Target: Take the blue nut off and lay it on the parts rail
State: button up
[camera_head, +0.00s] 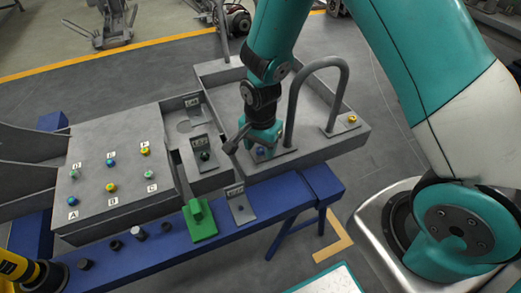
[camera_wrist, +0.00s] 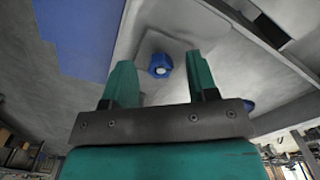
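The blue nut (camera_wrist: 160,66), with a pale stud end in its middle, sits on a grey plate in the wrist view. In the head view, the blue nut (camera_head: 261,152) shows at the left foot of a grey loop handle (camera_head: 318,68). My gripper (camera_wrist: 155,75) is open and empty. Its two teal fingers stand apart on either side of the nut in the wrist view; how far they are above it is hard to tell. In the head view my gripper (camera_head: 263,136) is right over that foot. A long blue beam (camera_head: 262,215), probably the parts rail, runs along the front.
A yellow nut (camera_head: 352,119) sits on the handle's right foot. A grey panel (camera_head: 130,180) at left carries several coloured nuts. A green block (camera_head: 200,219) and several dark pegs stand on the beam. A grey lever (camera_head: 236,138) is close beside my gripper.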

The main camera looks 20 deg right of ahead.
grip_shut()
notch_tip(320, 180, up, 20)
jog(key=p, duration=0.2)
dwell(0.3)
